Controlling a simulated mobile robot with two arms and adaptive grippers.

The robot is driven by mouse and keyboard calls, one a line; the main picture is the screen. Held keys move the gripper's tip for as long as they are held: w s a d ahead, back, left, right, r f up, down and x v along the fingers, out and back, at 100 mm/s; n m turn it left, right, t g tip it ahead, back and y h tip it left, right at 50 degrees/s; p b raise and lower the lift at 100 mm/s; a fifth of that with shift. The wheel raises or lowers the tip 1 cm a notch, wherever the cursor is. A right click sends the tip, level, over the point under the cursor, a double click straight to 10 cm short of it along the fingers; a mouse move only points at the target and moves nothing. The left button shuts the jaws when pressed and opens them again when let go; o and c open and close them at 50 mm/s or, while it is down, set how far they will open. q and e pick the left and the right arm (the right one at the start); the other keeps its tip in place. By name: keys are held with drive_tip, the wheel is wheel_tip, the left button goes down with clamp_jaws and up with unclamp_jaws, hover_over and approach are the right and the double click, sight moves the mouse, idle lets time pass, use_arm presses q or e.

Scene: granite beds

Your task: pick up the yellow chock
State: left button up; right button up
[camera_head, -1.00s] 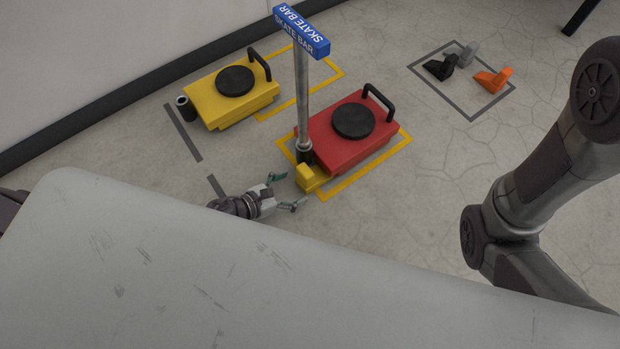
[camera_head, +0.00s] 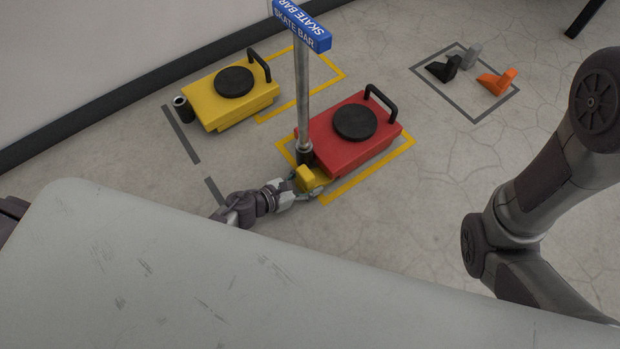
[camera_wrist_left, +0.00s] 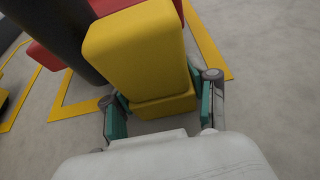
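The yellow chock (camera_head: 306,178) is on the floor at the front left corner of the red skate (camera_head: 343,141), by the foot of the upright bar (camera_head: 303,95) with the blue "SKATE BAR" sign. The chock fills the middle of the left wrist view (camera_wrist_left: 138,55). My left gripper (camera_head: 308,187) is at the chock, with one finger on each side of it. In the wrist view the green finger pads (camera_wrist_left: 161,110) stand apart around its lower part; the right pad is close to it and a gap seems to show at the left. My right gripper is out of view.
A yellow skate (camera_head: 232,96) stands at the back left beside a dark cylinder (camera_head: 183,108). Black, grey and orange chocks (camera_head: 497,82) sit in a grey floor square at the right. Open floor lies between.

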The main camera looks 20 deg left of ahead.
use_arm(q)
drive_tip(key=c, duration=0.7)
drive_tip(key=shift+r, duration=0.1)
drive_tip(key=shift+c, duration=0.2)
